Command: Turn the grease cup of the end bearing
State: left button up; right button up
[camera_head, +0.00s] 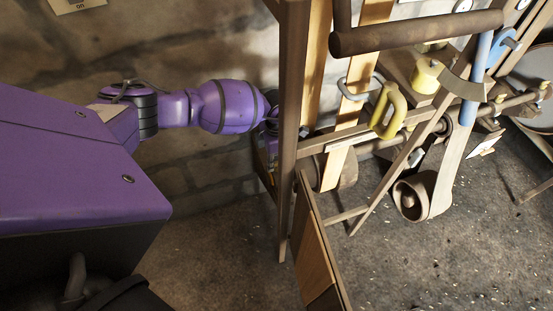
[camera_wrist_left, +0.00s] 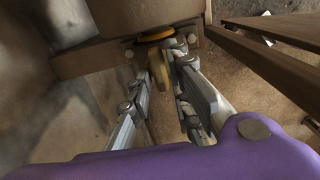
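My left arm comes in from the left in the head view. Its gripper (camera_head: 271,128) is mostly hidden behind an upright wooden post. In the left wrist view the fingertips of the left gripper (camera_wrist_left: 161,52) point at the underside of a wooden part. A yellow ring or disc (camera_wrist_left: 155,34) shows at the tips, and a brass-yellow piece (camera_wrist_left: 157,72) stands out between the two fingers. This looks like the grease cup of the end bearing. The fingers lie one on each side of it, close to it. I cannot tell whether they touch it. My right gripper is not in view.
The wooden post (camera_head: 291,130) stands just right of the left gripper. Beyond it are a yellow handle (camera_head: 386,110), a yellow cup (camera_head: 427,76), a thick dark bar (camera_head: 415,33) and a wooden roller (camera_head: 411,199). A stone wall (camera_head: 190,50) lies behind the arm.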

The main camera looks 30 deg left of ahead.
aim_at(276, 162)
pick_arm(q)
jog(key=shift+o, duration=0.7)
notch_tip(276, 162, up, 12)
dwell(0.4)
